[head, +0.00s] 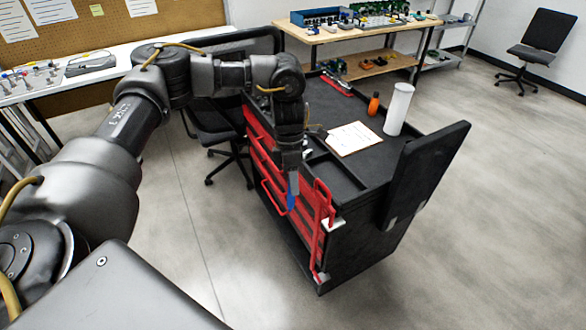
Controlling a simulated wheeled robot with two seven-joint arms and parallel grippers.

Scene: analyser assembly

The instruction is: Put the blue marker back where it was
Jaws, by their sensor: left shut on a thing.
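The blue marker (292,191) hangs upright, pointing down, in my left gripper (290,172), which is shut on it. The gripper is in front of the red drawer side of the black tool cart, near the edge of its top. My arm hides part of the cart top behind it. My right gripper is out of view.
The tool cart's top (330,92) holds a clipboard with paper (354,138), an orange bottle (374,104), a white cylinder (398,109) and a red tool (336,84). A black panel (425,175) rises at its right end. A black chair (222,125) stands behind the arm.

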